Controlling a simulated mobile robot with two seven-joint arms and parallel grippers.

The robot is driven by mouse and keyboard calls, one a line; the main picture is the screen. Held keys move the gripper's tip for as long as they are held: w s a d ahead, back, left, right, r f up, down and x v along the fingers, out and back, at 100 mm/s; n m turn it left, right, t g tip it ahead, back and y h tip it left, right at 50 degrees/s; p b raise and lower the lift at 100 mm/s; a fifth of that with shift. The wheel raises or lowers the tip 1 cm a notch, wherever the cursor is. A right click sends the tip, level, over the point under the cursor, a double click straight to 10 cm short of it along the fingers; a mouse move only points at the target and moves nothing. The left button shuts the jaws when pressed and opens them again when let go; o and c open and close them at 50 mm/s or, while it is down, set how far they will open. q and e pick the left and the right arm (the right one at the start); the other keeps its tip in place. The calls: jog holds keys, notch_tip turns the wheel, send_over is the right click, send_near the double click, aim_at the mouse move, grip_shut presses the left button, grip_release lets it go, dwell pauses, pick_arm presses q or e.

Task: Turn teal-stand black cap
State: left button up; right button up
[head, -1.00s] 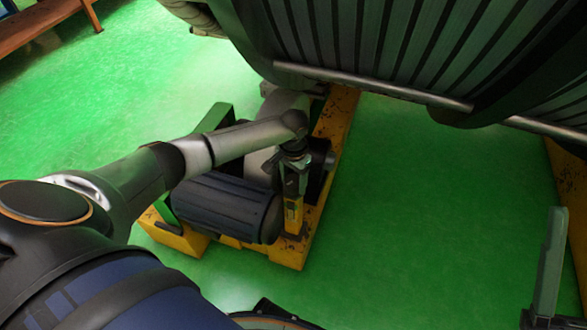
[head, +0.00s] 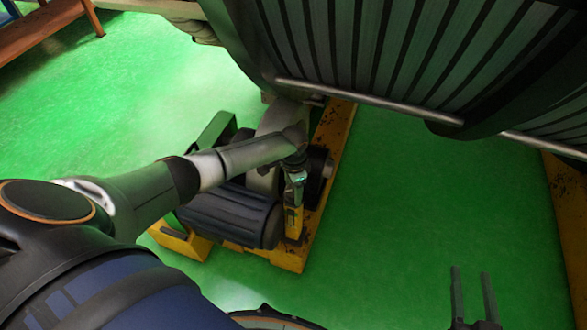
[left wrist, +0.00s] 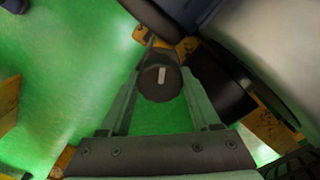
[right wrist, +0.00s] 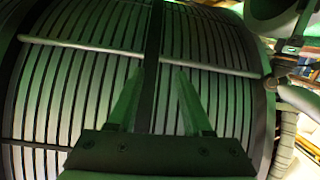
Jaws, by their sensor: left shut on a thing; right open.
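The black cap (left wrist: 160,84) is round and dark with a short pale mark on its face, in the middle of the left wrist view. My left gripper (left wrist: 162,74) has one finger on each side of the cap and is shut on it. In the head view my left gripper (head: 295,184) points down beside the motor on a yellow frame; the cap is hard to make out there. No clearly teal stand can be told apart. My right gripper (head: 471,270) is open and empty at the lower right. In the right wrist view its fingers (right wrist: 158,78) point toward a ribbed drum.
The large ribbed drum (head: 360,45) with a metal rod hangs over the upper right. The yellow frame (head: 292,258) carries a dark ribbed motor (head: 228,214). A brown bench (head: 50,42) stands at the top left. Green floor (head: 410,215) is clear between the frame and my right gripper.

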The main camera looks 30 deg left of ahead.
pick_arm(q)
jog(key=m, duration=0.3)
jog(key=shift+m+p, duration=0.35)
jog(key=shift+m, duration=1.95)
pick_arm(e)
jog(key=s+f+m+g+h, duration=0.1)
jog(key=s+f+g, duration=0.2)
jog(key=f, duration=0.4)
jog(key=shift+s+f, duration=0.15)
jog(key=shift+f, duration=0.1)
pick_arm(q)
jog(key=o, duration=1.4)
jog(key=shift+r, duration=0.1)
